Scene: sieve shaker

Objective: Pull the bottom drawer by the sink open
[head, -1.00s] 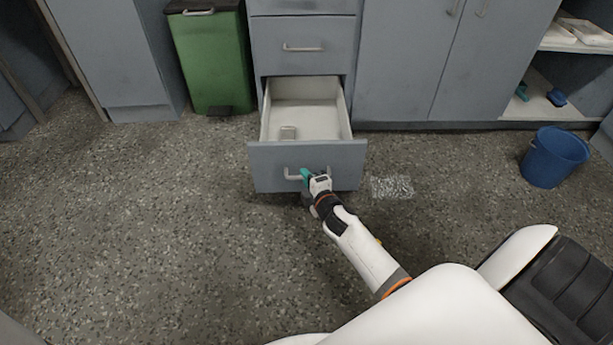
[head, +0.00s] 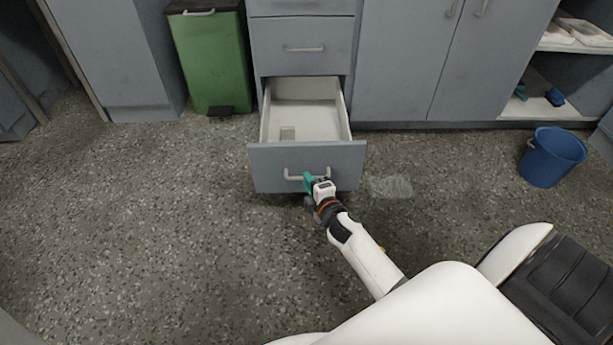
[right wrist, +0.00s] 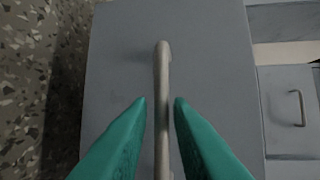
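The bottom drawer (head: 265,168) is a grey-blue front with a pale, open box (head: 310,115) behind it, pulled well out of the cabinet. Its metal bar handle (head: 292,177) runs across the front; it also shows upright in the right wrist view (right wrist: 162,75). My right gripper (head: 309,181) is at the handle, with teal fingers. In the right wrist view its fingertips (right wrist: 160,100) stand apart on either side of the bar, with a gap on both sides. The gripper is open. My left gripper is not in view.
A closed drawer (head: 303,60) is above. A green pedal bin (head: 217,65) stands left, a blue bucket (head: 552,158) right. A clear sheet-like patch (head: 391,187) lies on the floor right of the drawer. The floor at left is free.

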